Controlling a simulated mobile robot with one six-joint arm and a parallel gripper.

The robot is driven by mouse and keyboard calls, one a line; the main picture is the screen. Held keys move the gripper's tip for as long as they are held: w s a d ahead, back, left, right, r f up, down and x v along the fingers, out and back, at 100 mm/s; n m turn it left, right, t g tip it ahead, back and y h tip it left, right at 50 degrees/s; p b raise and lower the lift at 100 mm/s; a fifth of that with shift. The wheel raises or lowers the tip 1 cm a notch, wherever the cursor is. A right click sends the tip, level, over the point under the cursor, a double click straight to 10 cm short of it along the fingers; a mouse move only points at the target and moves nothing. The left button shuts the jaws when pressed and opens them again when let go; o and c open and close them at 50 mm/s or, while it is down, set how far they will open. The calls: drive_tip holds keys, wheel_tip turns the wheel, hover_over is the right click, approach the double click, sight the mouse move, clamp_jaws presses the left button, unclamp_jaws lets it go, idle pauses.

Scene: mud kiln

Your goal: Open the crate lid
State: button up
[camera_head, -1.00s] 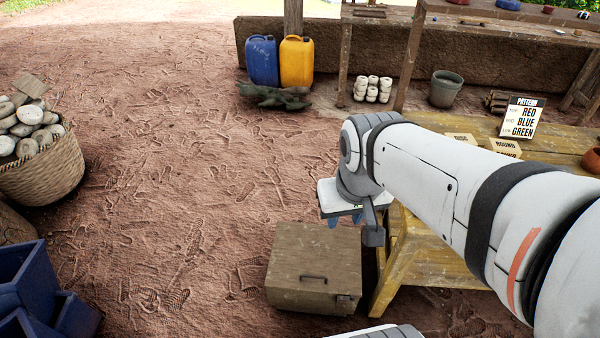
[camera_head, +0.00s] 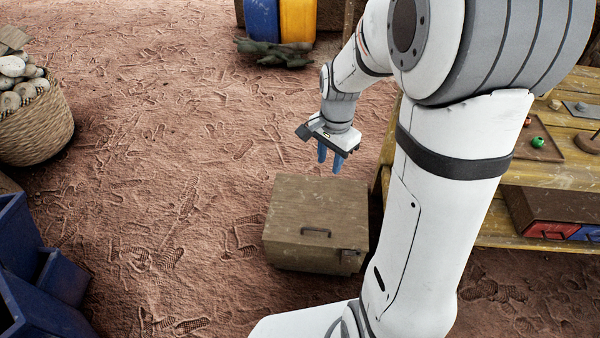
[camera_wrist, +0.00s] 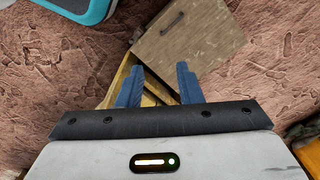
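The wooden crate (camera_head: 318,222) sits on the dirt floor with its lid shut. A dark handle (camera_head: 316,232) lies on the near part of the lid, and a small latch shows at the front right corner. My gripper (camera_head: 330,160) hangs above and behind the crate's far edge, fingers pointing down, apart from the lid. In the wrist view, my gripper (camera_wrist: 158,85) shows two blue fingers spread apart with nothing between them. The crate (camera_wrist: 188,42) lies beyond the fingertips there, with its handle (camera_wrist: 172,23) near the top.
A yellow wooden table (camera_head: 560,160) stands right of the crate, partly hidden by my arm. Blue bins (camera_head: 35,285) stand at the lower left, and a basket of stones (camera_head: 38,120) at the left. The dirt floor left of the crate is clear.

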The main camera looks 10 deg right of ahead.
drive_tip(key=w+f+m+g+b, duration=0.1)
drive_tip(key=w+f+m+b, duration=0.25)
drive_tip(key=f, duration=0.75)
drive_tip(key=w+f+m+b, duration=0.2)
drive_tip(key=f+m+b, duration=0.15)
drive_tip(key=f, duration=0.65)
drive_tip(key=w+f+m+g+b, duration=0.1)
drive_tip(key=w+f+m+b, duration=0.3)
drive_tip(key=f, duration=0.7)
drive_tip(key=b, duration=0.4)
hover_over(316, 232)
drive_tip(key=shift+n, duration=0.3)
wheel_tip(316, 232, down, 8)
drive_tip(key=shift+r, duration=0.15)
drive_tip(key=shift+c, duration=0.3)
drive_tip(key=c, duration=0.6)
clamp_jaws()
drive_tip(key=shift+d, duration=0.1)
